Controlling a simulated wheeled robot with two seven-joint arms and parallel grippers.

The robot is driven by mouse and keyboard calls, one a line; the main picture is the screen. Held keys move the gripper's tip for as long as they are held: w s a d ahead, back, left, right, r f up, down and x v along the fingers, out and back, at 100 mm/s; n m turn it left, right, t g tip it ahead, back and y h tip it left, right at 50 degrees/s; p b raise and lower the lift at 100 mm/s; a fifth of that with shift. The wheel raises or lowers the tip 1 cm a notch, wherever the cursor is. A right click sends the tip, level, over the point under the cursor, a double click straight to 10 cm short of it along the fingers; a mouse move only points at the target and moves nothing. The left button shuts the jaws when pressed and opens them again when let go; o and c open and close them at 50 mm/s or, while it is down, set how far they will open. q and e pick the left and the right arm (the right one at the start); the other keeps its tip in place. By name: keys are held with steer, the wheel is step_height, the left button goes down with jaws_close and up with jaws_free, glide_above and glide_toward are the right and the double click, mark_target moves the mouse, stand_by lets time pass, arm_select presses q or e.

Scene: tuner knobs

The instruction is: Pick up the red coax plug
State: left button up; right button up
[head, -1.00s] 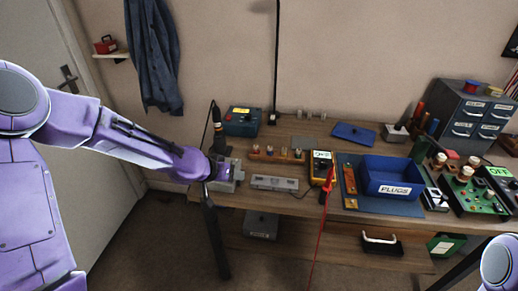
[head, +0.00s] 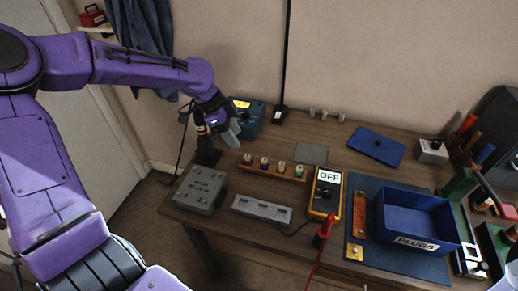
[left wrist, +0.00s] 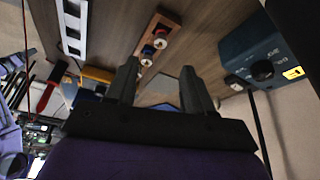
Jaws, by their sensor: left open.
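The red coax plug (left wrist: 160,39) shows in the left wrist view as a pale-topped plug with a red ring, standing in a wooden rack (left wrist: 170,20) beside a blue-ringed plug (left wrist: 147,51). In the head view the rack (head: 272,172) holds several small plugs in a row; their colours are hard to tell there. My left gripper (head: 231,133) is open and empty, above the bench behind and left of the rack, apart from the plugs. Its two dark fingers (left wrist: 160,85) show in the wrist view. My right gripper is not in view.
A blue box (head: 250,117) stands behind the gripper. A grey box (head: 201,190) and a grey slotted block (head: 262,209) lie in front. A yellow meter (head: 325,193) marked OFF is right of the rack, then a blue PLUGS bin (head: 415,240) on a mat.

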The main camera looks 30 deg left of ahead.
mark_target(247, 156)
arm_select(q)
steer(key=x, duration=1)
steer(key=shift+a+f, duration=0.1)
steer(key=shift+f, duration=0.05)
jaws_close()
